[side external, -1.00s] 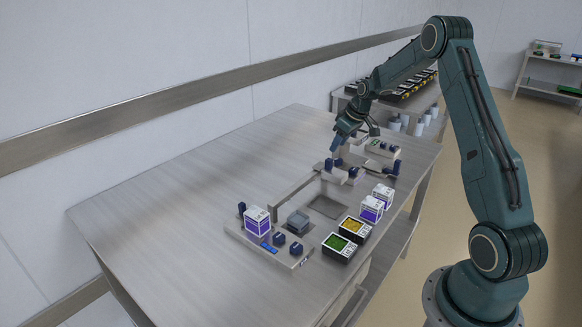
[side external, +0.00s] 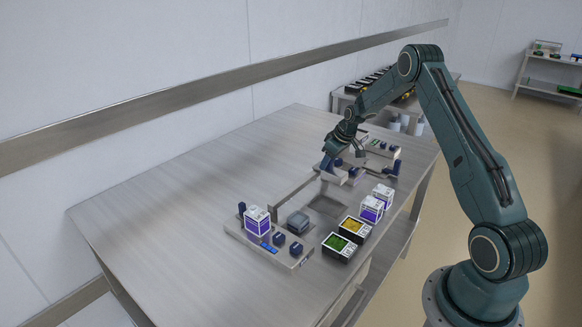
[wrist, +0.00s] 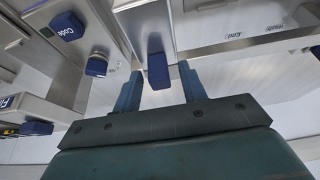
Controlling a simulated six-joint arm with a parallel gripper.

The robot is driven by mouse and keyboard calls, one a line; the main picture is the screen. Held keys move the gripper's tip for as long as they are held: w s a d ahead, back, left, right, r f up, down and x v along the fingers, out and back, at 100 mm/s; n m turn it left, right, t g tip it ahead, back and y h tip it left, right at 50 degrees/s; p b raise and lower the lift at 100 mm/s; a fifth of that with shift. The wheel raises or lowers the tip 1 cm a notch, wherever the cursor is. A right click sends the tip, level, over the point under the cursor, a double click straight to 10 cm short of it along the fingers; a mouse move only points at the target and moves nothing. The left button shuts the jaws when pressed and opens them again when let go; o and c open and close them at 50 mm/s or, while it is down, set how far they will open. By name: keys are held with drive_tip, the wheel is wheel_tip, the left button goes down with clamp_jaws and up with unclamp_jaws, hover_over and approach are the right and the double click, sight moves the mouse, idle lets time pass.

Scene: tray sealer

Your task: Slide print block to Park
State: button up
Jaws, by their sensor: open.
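A metal block with a blue knob, apparently the print block (wrist: 142,22), is at the top middle of the wrist view. Its blue knob (wrist: 158,70) points toward me, between the two fingers of my gripper (wrist: 160,86). The fingers are open, with a visible gap on each side of the knob. In the side external view my gripper (side external: 327,163) is low at the metal rail unit on the table, and the block there is partly hidden by it. Small labels on the rail (wrist: 250,40) are hard to read, so I cannot tell which one marks Park.
A blue knob labelled "Code" (wrist: 67,27) and other blue knobs (wrist: 97,66) are close by on the left. Purple-and-white boxes (side external: 372,208), a green-topped tray (side external: 338,247) and a yellow-topped tray (side external: 354,228) stand in front. The table's left side (side external: 170,205) is clear.

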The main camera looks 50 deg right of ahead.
clamp_jaws()
drive_tip(key=shift+d, duration=0.85)
drive_tip(key=shift+c, duration=0.9)
unclamp_jaws()
drive_tip(key=shift+d, duration=0.15)
drive_tip(key=shift+o, duration=0.9)
drive_tip(key=v, duration=1.3)
drive_tip(key=shift+s+r, duration=0.15)
drive_tip(key=shift+r, duration=0.2)
